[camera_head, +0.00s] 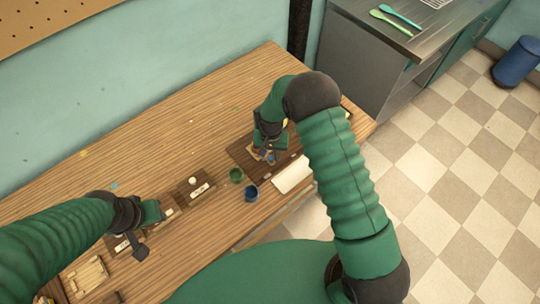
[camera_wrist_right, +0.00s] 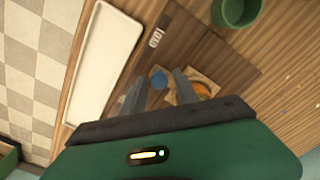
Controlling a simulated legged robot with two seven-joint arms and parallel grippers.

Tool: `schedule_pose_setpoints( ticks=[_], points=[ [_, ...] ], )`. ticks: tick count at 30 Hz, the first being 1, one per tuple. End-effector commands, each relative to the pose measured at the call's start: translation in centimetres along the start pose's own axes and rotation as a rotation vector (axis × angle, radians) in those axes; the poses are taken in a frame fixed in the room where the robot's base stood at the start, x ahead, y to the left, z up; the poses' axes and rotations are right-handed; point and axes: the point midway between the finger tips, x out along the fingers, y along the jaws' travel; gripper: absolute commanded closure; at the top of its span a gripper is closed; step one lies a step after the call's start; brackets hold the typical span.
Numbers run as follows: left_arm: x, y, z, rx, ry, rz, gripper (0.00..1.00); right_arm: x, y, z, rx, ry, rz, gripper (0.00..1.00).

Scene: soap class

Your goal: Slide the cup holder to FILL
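My right gripper (camera_head: 268,152) is over a dark brown board (camera_head: 240,149) at the right part of the table. In the right wrist view its two fingers (camera_wrist_right: 160,78) are spread apart. A small round blue piece (camera_wrist_right: 159,79) shows between them, and a light wooden piece with an orange part (camera_wrist_right: 205,88), perhaps the cup holder, lies partly behind the right finger. I cannot tell whether the fingers touch either. A small pale label (camera_wrist_right: 156,38) on the board is too small to read. My left gripper (camera_head: 150,222) is low over the table's left part; its fingers are unclear.
A green cup (camera_head: 236,175) and a blue cup (camera_head: 251,194) stand left of the board. A white tray (camera_head: 293,175) lies by the table's front edge. A dark block with a white knob (camera_head: 194,186) and wooden trays (camera_head: 88,277) are left. The back of the table is mostly clear.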

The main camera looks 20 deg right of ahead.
Motion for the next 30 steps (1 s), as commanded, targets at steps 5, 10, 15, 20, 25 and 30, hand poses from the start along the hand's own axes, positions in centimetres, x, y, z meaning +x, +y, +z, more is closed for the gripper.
schedule_pose_setpoints(
  ticks=[5,10,15,20,25,30],
  points=[
    [0.0,0.0,0.0,0.0,0.0,0.0,0.64,-0.1,0.0,0.1,0.0,0.0,0.0,0.55],
    [0.0,0.0,0.0,0.0,0.0,0.0,0.64,-0.1,0.0,0.1,0.0,0.001,0.0,0.55],
    [0.4,0.0,0.1,0.0,0.0,0.0,0.64,-2.1,-0.1,-0.1,0.0,0.005,-0.002,0.55],
    [1.1,0.0,0.3,0.0,0.0,0.0,0.64,-6.4,-0.1,-0.1,0.0,0.006,-0.002,0.55],
    [1.8,0.0,0.4,0.0,0.0,0.0,0.64,-11.5,-0.2,-0.1,0.0,0.005,-0.002,0.55],
    [2.1,0.0,0.5,0.0,0.0,0.0,0.64,-15.2,-0.2,-0.1,0.0,0.003,0.0,0.55]
  ],
)
